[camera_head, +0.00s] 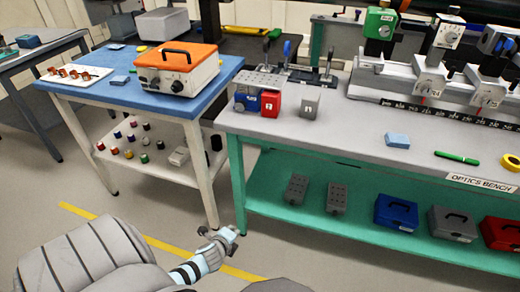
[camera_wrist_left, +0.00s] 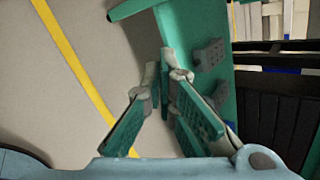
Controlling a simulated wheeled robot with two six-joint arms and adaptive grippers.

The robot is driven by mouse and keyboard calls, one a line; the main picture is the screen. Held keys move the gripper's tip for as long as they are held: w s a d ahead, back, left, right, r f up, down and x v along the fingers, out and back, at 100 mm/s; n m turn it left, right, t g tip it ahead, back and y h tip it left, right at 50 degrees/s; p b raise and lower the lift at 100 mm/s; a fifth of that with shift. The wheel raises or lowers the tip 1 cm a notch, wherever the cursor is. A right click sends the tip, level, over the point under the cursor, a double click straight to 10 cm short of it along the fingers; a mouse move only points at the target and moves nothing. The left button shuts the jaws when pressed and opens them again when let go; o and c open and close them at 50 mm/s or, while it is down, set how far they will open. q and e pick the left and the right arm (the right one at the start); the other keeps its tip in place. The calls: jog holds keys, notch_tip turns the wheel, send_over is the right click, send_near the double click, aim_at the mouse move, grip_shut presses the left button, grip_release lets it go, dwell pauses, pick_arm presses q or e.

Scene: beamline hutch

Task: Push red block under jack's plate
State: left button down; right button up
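The red block (camera_head: 271,104) stands upright on the grey bench top near its left end, with a small white label on its front. The jack's grey perforated plate (camera_head: 264,79) shows just above and behind it. A blue body (camera_head: 247,100) stands just left of the red block, below the plate. I cannot tell how far the block reaches under the plate. My left gripper (camera_head: 221,236) is low in front of the bench, below its top and well away from the block. In the left wrist view its fingers are apart, with nothing between them. My right gripper is out of view.
A grey block (camera_head: 309,107) stands right of the red block. A light blue pad (camera_head: 397,140) and a green marker (camera_head: 457,158) lie farther right on the bench. The bench's green lower shelf (camera_head: 290,222) holds several boxes. A blue-topped table (camera_head: 108,84) stands left.

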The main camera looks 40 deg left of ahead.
pick_arm(q)
jog(key=s+d+f+n+g+h, duration=0.1)
jog(key=s+d+f+n, duration=0.3)
jog(key=s, duration=0.6)
jog(key=s+d+f+n+g+h, duration=0.1)
jog(key=s+d+f+n+g, duration=0.2)
jog(key=s+d+f+n, duration=0.2)
jog(key=s+d+f+n+g+h, duration=0.1)
jog(key=s+d+f+n+g, duration=0.2)
jog(key=s, duration=1.1)
notch_tip(320, 180, down, 5)
jog(key=d+n, duration=0.2)
jog(key=n, duration=0.2)
jog(key=shift+s+n+h, duration=0.3)
